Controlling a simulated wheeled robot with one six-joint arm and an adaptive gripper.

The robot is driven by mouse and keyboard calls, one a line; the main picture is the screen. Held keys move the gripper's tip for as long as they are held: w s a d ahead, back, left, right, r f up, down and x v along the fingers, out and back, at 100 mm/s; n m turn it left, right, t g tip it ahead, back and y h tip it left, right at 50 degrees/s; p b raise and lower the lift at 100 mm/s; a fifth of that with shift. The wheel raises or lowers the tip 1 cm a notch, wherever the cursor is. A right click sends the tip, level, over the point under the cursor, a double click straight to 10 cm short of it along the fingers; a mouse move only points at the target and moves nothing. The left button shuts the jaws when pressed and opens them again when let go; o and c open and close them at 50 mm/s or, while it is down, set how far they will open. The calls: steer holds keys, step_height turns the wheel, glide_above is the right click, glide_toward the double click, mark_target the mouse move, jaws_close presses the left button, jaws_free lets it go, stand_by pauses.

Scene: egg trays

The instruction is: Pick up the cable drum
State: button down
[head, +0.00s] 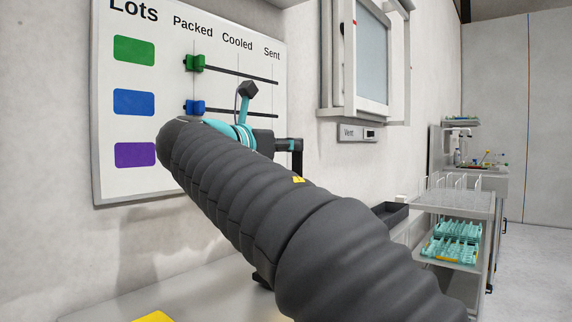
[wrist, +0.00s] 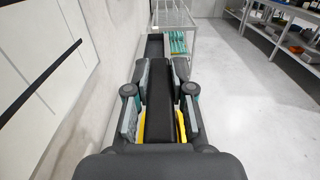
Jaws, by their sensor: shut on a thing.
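My gripper (wrist: 160,105) shows in the wrist view with its two fingers on either side of a long dark block (wrist: 159,95). The fingers are shut on this block. It is seen nearly end-on, so I cannot tell from its shape whether it is the cable drum. No other thing that looks like a cable drum shows. In the head view my gripper (head: 290,158) is out past my arm, in front of the wall board, and my arm hides much of it.
A grey bench runs along the wall with a yellow thing (head: 153,317) on it. The lots board (head: 240,135) is close behind my arm. A black bin (head: 391,215) and a trolley (head: 452,203) with teal trays stand to the right. The floor beyond is open.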

step_height(320, 180, up, 4)
steer(key=shift+f+p, duration=0.25)
steer(key=shift+p, duration=0.3)
steer(key=s+d+r, duration=0.6)
steer(key=s+r, duration=0.1)
steer(key=s, duration=0.3)
steer(key=shift+d, duration=0.15)
